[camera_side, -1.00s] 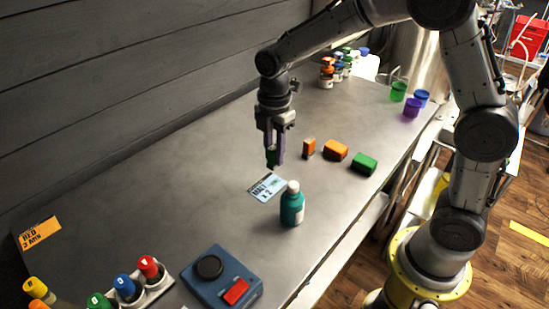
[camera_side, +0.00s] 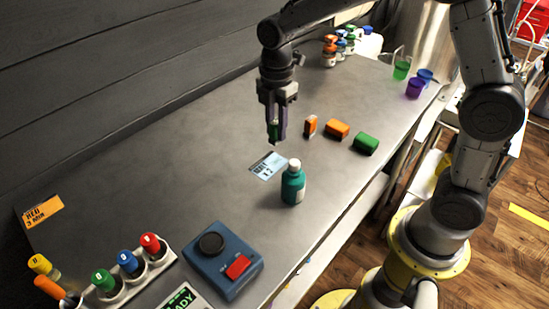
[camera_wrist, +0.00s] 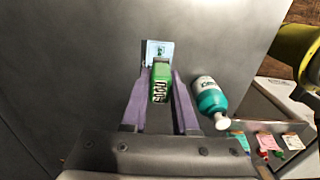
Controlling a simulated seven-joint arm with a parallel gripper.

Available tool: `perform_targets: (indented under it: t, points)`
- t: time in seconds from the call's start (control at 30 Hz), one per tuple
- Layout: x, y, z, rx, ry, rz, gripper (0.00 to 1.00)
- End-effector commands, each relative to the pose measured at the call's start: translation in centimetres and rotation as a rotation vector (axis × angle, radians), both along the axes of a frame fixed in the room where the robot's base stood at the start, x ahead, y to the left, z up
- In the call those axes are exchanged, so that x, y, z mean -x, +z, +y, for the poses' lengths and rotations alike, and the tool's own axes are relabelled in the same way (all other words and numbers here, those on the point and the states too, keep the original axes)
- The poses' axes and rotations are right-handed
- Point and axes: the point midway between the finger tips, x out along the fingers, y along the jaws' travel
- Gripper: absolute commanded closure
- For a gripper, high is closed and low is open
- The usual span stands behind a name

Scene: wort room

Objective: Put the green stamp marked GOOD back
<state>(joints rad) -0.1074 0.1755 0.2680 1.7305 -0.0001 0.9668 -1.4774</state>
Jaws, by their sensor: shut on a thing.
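My gripper (camera_side: 275,134) is shut on the green stamp (camera_wrist: 161,83). In the wrist view the stamp sits between the purple fingers, with pale lettering on its face towards the camera. In the side view only a dark green sliver of the stamp (camera_side: 273,131) shows between the fingers. The fingers point down, just behind a light blue card (camera_side: 268,166). I cannot tell how far the stamp is above the table. An upright orange stamp-like block (camera_side: 310,125), an orange block (camera_side: 337,128) and a green block (camera_side: 366,143) stand to the right of my gripper.
A teal bottle with a white cap (camera_side: 293,185) stands close in front of the card. A blue device (camera_side: 222,262) and a rack of coloured markers (camera_side: 133,279) are at the front left. Cups (camera_side: 415,88) and small bottles (camera_side: 330,52) stand farther back. The left-middle table is clear.

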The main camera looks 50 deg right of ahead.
Motion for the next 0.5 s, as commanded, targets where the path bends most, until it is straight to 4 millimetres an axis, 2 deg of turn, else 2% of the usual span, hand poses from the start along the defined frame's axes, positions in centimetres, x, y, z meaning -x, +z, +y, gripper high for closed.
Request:
perform_targets:
  t: [0.17, 0.5]
  points:
    - [3.0, 0.1, -0.6, 0.0, 0.048, -0.002, 1.0]
    - [11.4, 3.8, -4.3, 0.0, 0.051, -0.005, 1.0]
